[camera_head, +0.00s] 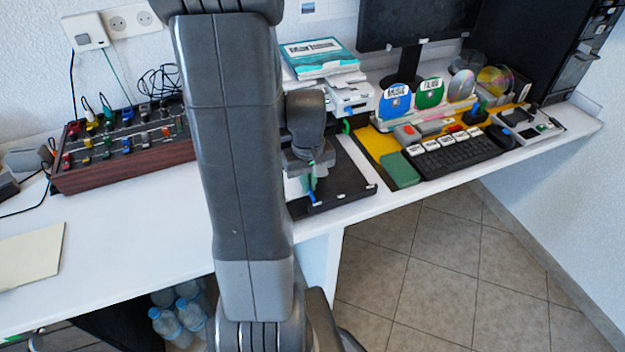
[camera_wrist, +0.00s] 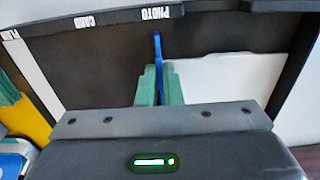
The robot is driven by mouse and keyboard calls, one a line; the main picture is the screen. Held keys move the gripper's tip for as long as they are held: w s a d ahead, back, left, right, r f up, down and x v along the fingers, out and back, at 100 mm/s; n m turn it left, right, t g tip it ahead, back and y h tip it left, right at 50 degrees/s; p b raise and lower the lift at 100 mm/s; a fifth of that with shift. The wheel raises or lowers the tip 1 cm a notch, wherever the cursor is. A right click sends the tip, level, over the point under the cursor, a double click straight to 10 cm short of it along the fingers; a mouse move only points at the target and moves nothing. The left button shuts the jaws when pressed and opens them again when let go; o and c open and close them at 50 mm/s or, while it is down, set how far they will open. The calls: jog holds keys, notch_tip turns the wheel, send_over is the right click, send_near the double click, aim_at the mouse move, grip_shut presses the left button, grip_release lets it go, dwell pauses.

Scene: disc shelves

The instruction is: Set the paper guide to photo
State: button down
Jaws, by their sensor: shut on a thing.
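The paper guide (camera_wrist: 157,46) is a thin upright blue piece in the wrist view. Its tip lines up with the PHOTO label (camera_wrist: 156,13) on the dark tray edge. The CARD label (camera_wrist: 86,22) is further left, and another label is partly cut off at the far left. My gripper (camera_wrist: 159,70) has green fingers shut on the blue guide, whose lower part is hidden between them. In the head view my gripper (camera_head: 310,180) is low over the black paper tray (camera_head: 345,193) of the printer, with a blue bit of the guide just below.
The white printer (camera_head: 352,99) stands behind the tray. A yellow mat (camera_head: 372,141) with a keyboard (camera_head: 455,155) and discs is to the right. A control box with knobs (camera_head: 120,165) is at the left. The white desk front between is clear.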

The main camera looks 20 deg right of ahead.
jog(key=c, duration=1.6)
grip_release()
jog(key=shift+r, duration=0.15)
notch_tip(320, 180, up, 14)
jog(key=shift+f+p, duration=0.2)
jog(key=shift+p, duration=1)
jog(key=shift+f, duration=0.1)
notch_tip(320, 180, down, 14)
jog(key=shift+r+b, duration=0.1)
jog(key=shift+b, duration=1.15)
jog(key=shift+d, duration=0.35)
jog(key=shift+w+r, duration=0.1)
